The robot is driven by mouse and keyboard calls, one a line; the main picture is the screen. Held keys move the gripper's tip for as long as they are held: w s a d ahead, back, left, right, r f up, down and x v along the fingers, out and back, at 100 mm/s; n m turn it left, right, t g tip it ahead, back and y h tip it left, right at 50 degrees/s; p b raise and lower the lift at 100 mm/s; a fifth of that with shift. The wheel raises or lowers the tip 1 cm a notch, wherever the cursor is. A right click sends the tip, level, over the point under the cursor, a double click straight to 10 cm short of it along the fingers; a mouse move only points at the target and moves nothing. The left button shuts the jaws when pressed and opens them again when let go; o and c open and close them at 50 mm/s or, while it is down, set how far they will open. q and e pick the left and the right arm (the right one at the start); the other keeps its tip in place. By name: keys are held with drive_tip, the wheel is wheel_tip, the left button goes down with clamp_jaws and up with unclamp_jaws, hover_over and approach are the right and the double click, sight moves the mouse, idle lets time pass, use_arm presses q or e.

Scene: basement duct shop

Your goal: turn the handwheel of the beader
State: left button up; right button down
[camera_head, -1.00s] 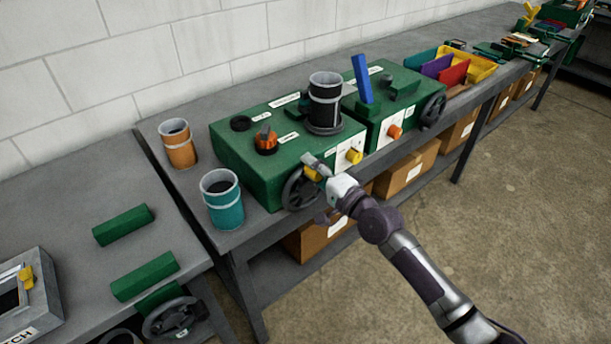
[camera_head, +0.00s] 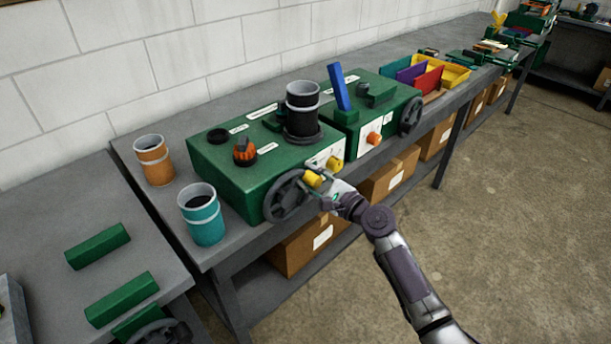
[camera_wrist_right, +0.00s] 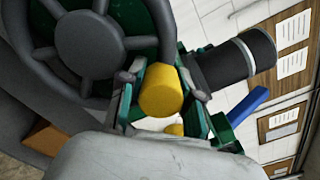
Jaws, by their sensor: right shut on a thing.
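The beader (camera_head: 226,185), which I take to be the nearer green machine, stands on the grey bench. Its dark spoked handwheel (camera_head: 283,200) is on the front face and also fills the upper left of the right wrist view (camera_wrist_right: 88,42). A yellow handle (camera_wrist_right: 162,92) sits at the wheel's rim; in the head view (camera_head: 313,179) it is at the wheel's upper right. My right gripper (camera_head: 322,184) is shut on this handle, with a finger on each side in the wrist view. Part of the rim is hidden there. My left gripper is not in view.
A second green machine (camera_head: 362,130) with its own handwheel (camera_head: 411,116) stands to the right. A teal cup (camera_head: 203,215) and an orange cup (camera_head: 153,160) stand left of the beader. Cardboard boxes (camera_head: 302,248) sit below. The floor at right is clear.

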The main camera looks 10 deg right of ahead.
drive_tip(key=m, duration=0.1)
drive_tip(key=f+m, duration=0.1)
drive_tip(key=m, duration=0.1)
drive_tip(key=d+f+m, duration=0.1)
drive_tip(key=shift+w+f, duration=0.25)
drive_tip(key=shift+w, duration=0.05)
drive_tip(key=shift+f+m+p, duration=0.45)
drive_tip(key=shift+f+m, duration=0.35)
drive_tip(key=shift+m, duration=0.6)
drive_tip(key=shift+f, duration=0.1)
drive_tip(key=c, duration=1.1)
unclamp_jaws()
drive_tip(key=shift+o, duration=0.2)
drive_tip(key=v, duration=1.2)
